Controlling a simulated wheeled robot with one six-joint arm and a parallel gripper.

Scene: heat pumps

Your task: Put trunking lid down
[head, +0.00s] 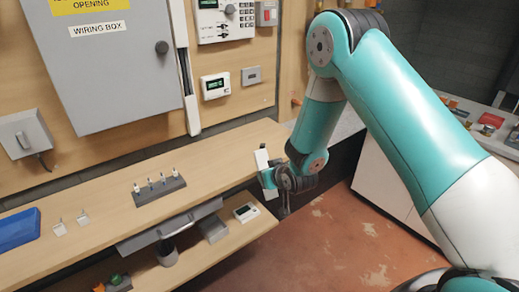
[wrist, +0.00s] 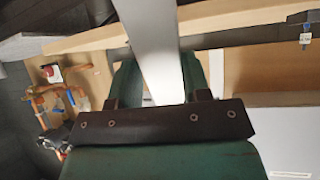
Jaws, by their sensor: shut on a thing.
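The trunking lid is a flat white strip (head: 262,158), in the head view at the right end of the wooden bench. In the wrist view the lid (wrist: 150,35) runs up from between my fingers to the top edge. My gripper (head: 269,179) is shut on the lid, at the bench's front right edge; its fingers (wrist: 157,78) show on both sides of the strip. I cannot tell whether the lid touches the bench. Part of the lid is hidden by my gripper.
The wooden bench (head: 105,190) holds a blue tray (head: 18,229), a dark block with pegs (head: 159,190) and small white pieces. White trunking (head: 186,75) runs down the wall beside a grey wiring box (head: 105,65). A lower shelf (head: 190,262) holds more items. The bench's middle right is clear.

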